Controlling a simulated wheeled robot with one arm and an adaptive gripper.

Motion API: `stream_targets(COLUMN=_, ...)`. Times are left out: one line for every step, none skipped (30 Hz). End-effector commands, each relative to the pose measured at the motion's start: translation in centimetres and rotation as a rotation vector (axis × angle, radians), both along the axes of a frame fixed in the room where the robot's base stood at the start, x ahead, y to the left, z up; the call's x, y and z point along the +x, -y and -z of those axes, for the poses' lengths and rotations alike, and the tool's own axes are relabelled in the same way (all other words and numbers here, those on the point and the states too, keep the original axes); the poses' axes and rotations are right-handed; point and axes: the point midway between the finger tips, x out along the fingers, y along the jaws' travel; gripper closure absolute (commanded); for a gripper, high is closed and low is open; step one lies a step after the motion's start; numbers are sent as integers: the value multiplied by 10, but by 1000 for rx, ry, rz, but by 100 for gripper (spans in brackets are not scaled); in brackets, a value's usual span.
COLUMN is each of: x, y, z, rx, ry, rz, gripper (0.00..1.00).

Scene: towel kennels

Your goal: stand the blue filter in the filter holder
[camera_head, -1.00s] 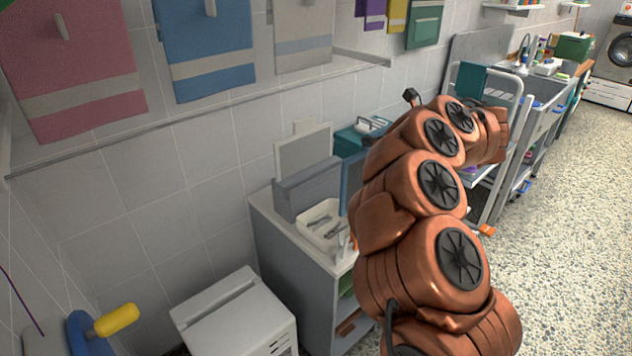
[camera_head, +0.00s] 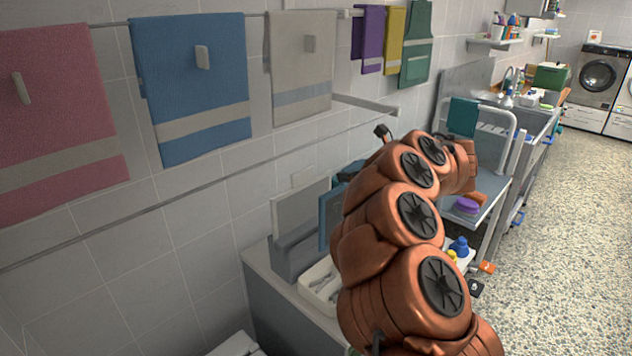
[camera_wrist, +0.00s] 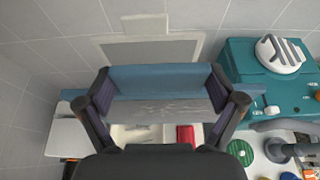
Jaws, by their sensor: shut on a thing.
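The blue filter (camera_wrist: 160,78) is a flat blue piece, held between the two fingers of my gripper (camera_wrist: 160,86) in the wrist view. Its blue ends show beyond both fingers. A grey, streaked strip (camera_wrist: 165,109) lies just below it; I cannot tell whether it belongs to the filter or the holder. In the head view, a blue panel (camera_head: 329,217) shows upright beside a grey, box-like stand (camera_head: 296,250), seemingly the filter holder, on the cabinet top. My arm hides the gripper and part of the panel there. I cannot tell whether filter and holder touch.
A pale grey board (camera_head: 302,205) leans on the wall behind. A white tray (camera_head: 318,284) with utensils stands in front. A teal case (camera_wrist: 250,78) and a green disc (camera_wrist: 240,152) are at right in the wrist view. Towels, including a blue one (camera_head: 190,75), hang above.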

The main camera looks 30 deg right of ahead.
Motion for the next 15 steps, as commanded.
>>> stream_targets(x=9, y=-6, z=-2, rx=1, ry=0, rz=-4, gripper=64)
stream_targets(x=15, y=-9, z=-1, rx=1, ry=0, rz=-4, gripper=64)
stream_targets(x=21, y=-13, z=-1, rx=2, ry=1, rz=-4, gripper=64)
stream_targets(x=27, y=-16, z=0, rx=2, ry=0, rz=-6, gripper=64)
stream_targets(x=32, y=-19, z=1, rx=4, ry=0, rz=-6, gripper=64)
stream_targets(x=39, y=-23, z=2, rx=4, ry=0, rz=-6, gripper=64)
stream_targets(x=44, y=-26, z=3, rx=4, ry=-1, rz=-5, gripper=64)
stream_targets(x=50, y=-29, z=4, rx=4, ry=-1, rz=-5, gripper=64)
stream_targets(x=57, y=-33, z=4, rx=4, ry=-1, rz=-6, gripper=64)
stream_targets(x=62, y=-36, z=4, rx=5, ry=0, rz=-7, gripper=64)
stream_targets(x=66, y=-38, z=5, rx=4, ry=0, rz=-7, gripper=64)
stream_targets(x=71, y=-41, z=6, rx=3, ry=0, rz=-4, gripper=64)
stream_targets(x=75, y=-43, z=6, rx=2, ry=0, rz=-5, gripper=64)
stream_targets(x=78, y=-44, z=7, rx=1, ry=0, rz=-4, gripper=64)
stream_targets(x=80, y=-45, z=7, rx=1, ry=0, rz=-4, gripper=64)
